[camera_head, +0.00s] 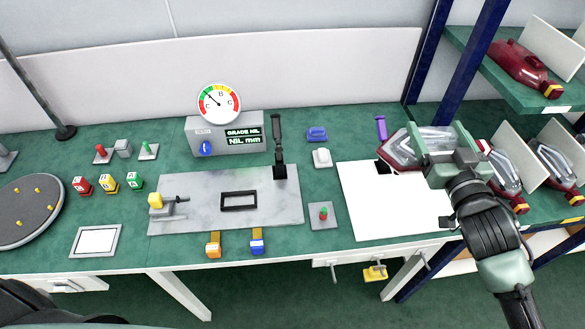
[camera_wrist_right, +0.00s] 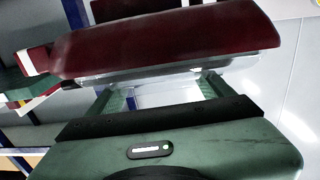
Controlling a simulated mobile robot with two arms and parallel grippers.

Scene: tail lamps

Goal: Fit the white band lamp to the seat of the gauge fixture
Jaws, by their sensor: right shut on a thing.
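My right gripper (camera_head: 440,148) is shut on a lamp (camera_head: 405,150) with a dark red body and a clear, whitish part. It holds the lamp in the air near the back right of the white sheet, away from the fixture. In the right wrist view the lamp (camera_wrist_right: 170,42) lies across the fingers (camera_wrist_right: 165,90), red side uppermost in the picture. The gauge fixture is a grey plate (camera_head: 200,220) with a black rectangular seat frame (camera_head: 239,192), which is empty. A black upright lever (camera_head: 279,150) and a yellow-tipped clamp (camera_head: 157,200) stand on it. My left gripper is out of view.
A dial gauge (camera_head: 219,103) stands on a readout box (camera_head: 225,137) reading NIL behind the plate. The white sheet (camera_head: 390,215) is largely clear. Similar red lamps (camera_head: 555,165) sit in a divided rack at right. A blue post (camera_head: 463,75) rises behind my right arm.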

